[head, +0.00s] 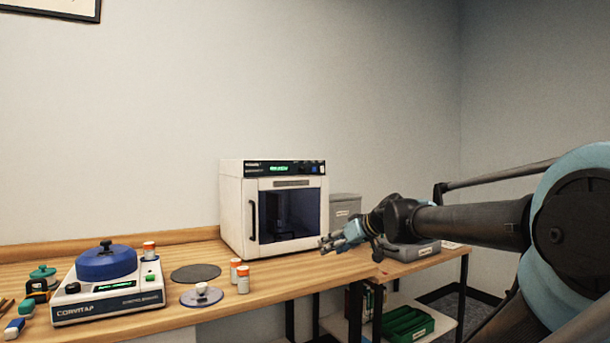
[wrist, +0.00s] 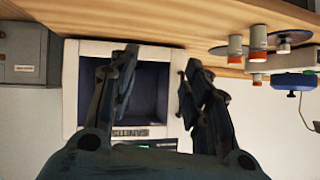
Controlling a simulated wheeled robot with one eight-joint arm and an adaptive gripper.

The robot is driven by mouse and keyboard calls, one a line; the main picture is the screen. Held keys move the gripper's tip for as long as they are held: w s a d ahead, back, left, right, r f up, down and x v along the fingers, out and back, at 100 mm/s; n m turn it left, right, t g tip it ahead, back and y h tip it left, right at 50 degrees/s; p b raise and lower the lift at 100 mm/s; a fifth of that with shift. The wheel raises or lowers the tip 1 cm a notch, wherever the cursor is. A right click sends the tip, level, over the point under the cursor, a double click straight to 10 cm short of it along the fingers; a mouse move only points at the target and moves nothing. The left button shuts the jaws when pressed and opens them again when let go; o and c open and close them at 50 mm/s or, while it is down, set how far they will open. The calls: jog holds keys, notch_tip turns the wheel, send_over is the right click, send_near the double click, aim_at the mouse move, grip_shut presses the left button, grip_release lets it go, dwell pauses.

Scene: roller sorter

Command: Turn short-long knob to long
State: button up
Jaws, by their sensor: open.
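My gripper (head: 328,243) is open and empty in front of the lower right part of the white cabinet-like machine (head: 236,212) in the head view. In the upside-down wrist view my gripper (wrist: 158,68) has its fingers spread before the dark window of the white machine (wrist: 70,92). No knob can be identified as the short-long knob; no such label is readable. A white tapper-like device (head: 106,306) with a blue lid (head: 106,266) stands at the left. It has a dark knob (head: 72,288) and a green button. My gripper is far from this device.
Grey boxes (head: 345,208) stand right of the machine. A green crate (head: 408,325) sits on a lower shelf.

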jog(key=w+a+r+t+y, duration=0.2)
jog(key=w+r+t, duration=0.1)
jog(key=w+r, duration=0.65)
jog(key=t, duration=0.4)
send_near(303, 170)
jog(key=shift+h, duration=0.3)
jog(key=x, duration=0.8)
jog(key=shift+w+a+r, duration=0.1)
jog(key=shift+a, duration=0.05)
grip_shut()
